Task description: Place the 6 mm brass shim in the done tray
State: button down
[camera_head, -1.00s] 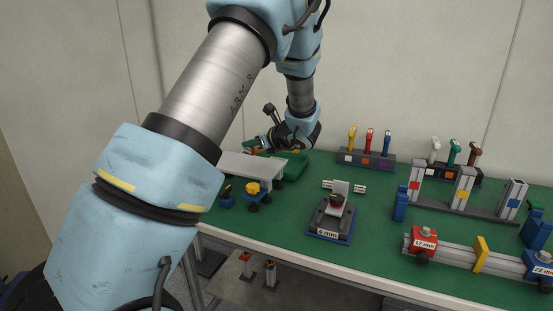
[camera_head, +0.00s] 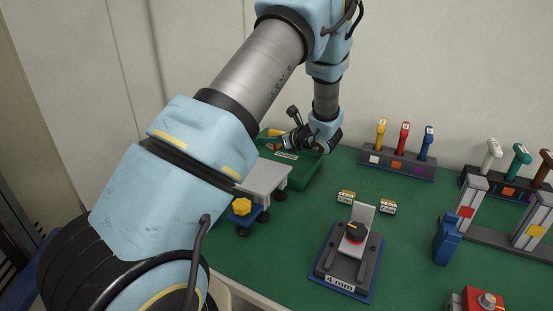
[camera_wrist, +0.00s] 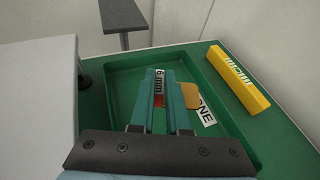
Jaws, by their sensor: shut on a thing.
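The green done tray (camera_head: 308,178) stands at the back left of the bench, behind a grey raised plate; in the wrist view its floor (camera_wrist: 118,78) lies below my gripper. A brass-coloured flat part (camera_wrist: 187,95) sticks out beside the right finger. The fingers hide part of the tray's "DONE" label (camera_wrist: 206,112). In the head view my gripper (camera_head: 283,143) is over the tray, and the shim is too small to make out.
A yellow labelled bar (camera_wrist: 238,80) lies by the tray's right rim. The grey raised plate (camera_head: 265,177) stands in front of the tray. A 4 mm fixture (camera_head: 345,265), small labelled blocks (camera_head: 387,207) and a rack of coloured handles (camera_head: 395,165) stand to the right.

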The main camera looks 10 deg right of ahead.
jog(key=shift+f+p, duration=0.75)
jog(key=shift+f, duration=2.7)
jog(key=shift+f, duration=0.15)
jog(key=c, duration=0.9)
grip_release()
jog(key=shift+s+d+r, duration=0.1)
jog(key=shift+s+r, duration=0.05)
jog(key=shift+r, duration=0.1)
jog(key=b+v, duration=0.3)
jog(key=v, duration=0.8)
jog(key=shift+s+d+r, duration=0.15)
jog(key=shift+s, duration=0.15)
